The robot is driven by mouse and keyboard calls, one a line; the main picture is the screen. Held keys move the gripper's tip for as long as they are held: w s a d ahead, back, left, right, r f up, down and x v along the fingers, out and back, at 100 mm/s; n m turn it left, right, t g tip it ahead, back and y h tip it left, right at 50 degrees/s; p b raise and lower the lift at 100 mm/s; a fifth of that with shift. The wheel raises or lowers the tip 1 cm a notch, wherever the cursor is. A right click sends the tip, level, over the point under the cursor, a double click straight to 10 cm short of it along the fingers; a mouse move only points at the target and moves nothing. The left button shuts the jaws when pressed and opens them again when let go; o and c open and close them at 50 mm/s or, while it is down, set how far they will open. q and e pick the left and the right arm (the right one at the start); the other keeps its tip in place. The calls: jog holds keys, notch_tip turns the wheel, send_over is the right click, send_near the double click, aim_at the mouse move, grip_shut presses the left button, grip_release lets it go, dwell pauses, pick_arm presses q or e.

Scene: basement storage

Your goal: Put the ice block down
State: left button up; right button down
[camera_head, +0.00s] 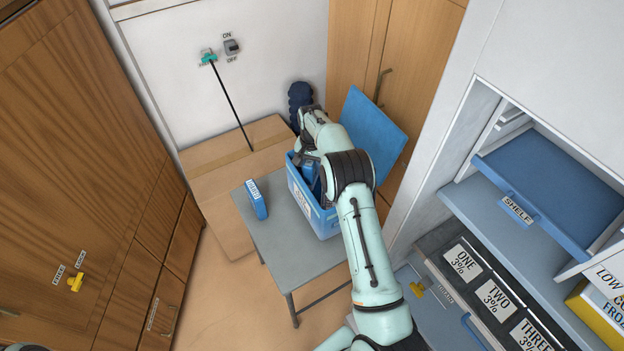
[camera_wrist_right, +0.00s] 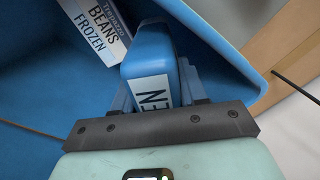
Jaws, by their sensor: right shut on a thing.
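My right arm reaches over the open blue cooler box (camera_head: 325,222), and my right gripper (camera_head: 312,172) is down inside it. In the right wrist view the right gripper (camera_wrist_right: 155,80) is shut on a blue ice block (camera_wrist_right: 150,58) with a white label, of which the letters "EN" show. The block is between the fingers, inside the blue walls; whether it touches the bottom cannot be told. A second blue block (camera_head: 256,199) with a white label stands on the grey table (camera_head: 268,237), left of the cooler. My left gripper is not seen.
A white box labelled beans, frozen (camera_wrist_right: 97,32), lies in the cooler beside the held block. The cooler's lid (camera_head: 372,135) stands open at its back right. A cardboard box (camera_head: 225,165) is behind the table. A shelf unit (camera_head: 540,190) stands at right.

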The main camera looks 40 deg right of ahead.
jog(key=f, duration=0.2)
jog(key=shift+w+f, duration=0.2)
jog(key=shift+f, duration=0.1)
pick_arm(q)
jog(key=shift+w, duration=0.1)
pick_arm(e)
jog(key=shift+f, duration=2.05)
jog(key=c, duration=0.6)
grip_release()
jog(key=shift+f, duration=0.2)
jog(key=shift+s, duration=0.1)
jog(key=shift+r, duration=0.25)
notch_tip(320, 180, up, 12)
jog(key=shift+f, duration=0.1)
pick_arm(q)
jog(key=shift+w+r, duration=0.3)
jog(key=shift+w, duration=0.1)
